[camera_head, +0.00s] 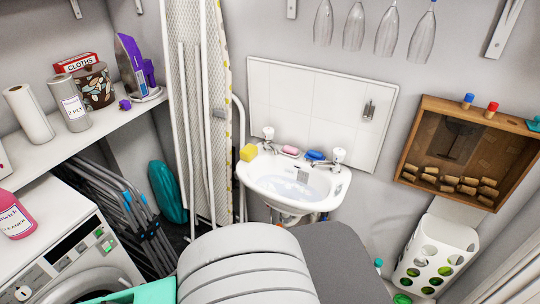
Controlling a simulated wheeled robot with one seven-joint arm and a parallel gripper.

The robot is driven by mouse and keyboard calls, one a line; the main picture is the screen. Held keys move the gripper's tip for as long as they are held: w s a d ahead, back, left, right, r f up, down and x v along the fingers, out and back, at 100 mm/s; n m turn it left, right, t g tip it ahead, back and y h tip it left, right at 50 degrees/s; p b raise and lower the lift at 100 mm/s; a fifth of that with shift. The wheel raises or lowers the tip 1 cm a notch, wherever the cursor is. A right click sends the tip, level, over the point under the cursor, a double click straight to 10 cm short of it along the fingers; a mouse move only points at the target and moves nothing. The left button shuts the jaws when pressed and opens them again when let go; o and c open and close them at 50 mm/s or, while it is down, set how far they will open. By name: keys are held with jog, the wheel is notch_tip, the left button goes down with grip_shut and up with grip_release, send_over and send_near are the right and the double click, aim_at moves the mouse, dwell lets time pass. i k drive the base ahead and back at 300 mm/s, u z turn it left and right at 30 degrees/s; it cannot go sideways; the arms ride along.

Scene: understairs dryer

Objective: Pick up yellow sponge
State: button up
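The yellow sponge (248,152) sits on the back left rim of the white sink (246,179), left of the left tap. It is a small block, and nothing covers it from this view. My gripper is not visible in the head view. Large grey rounded parts at the bottom centre are mine and lie in front of and below the sink.
A pink item (291,150), a blue item (315,155) and taps line the sink's back. An ironing board (205,110) stands left of it. A washing machine (70,255) is at left, a cork box (470,150) at right. Glasses hang above.

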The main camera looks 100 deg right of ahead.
aim_at(250, 151)
jog(key=z, duration=0.2)
jog(key=k, duration=0.1)
jog(key=z, duration=3.15)
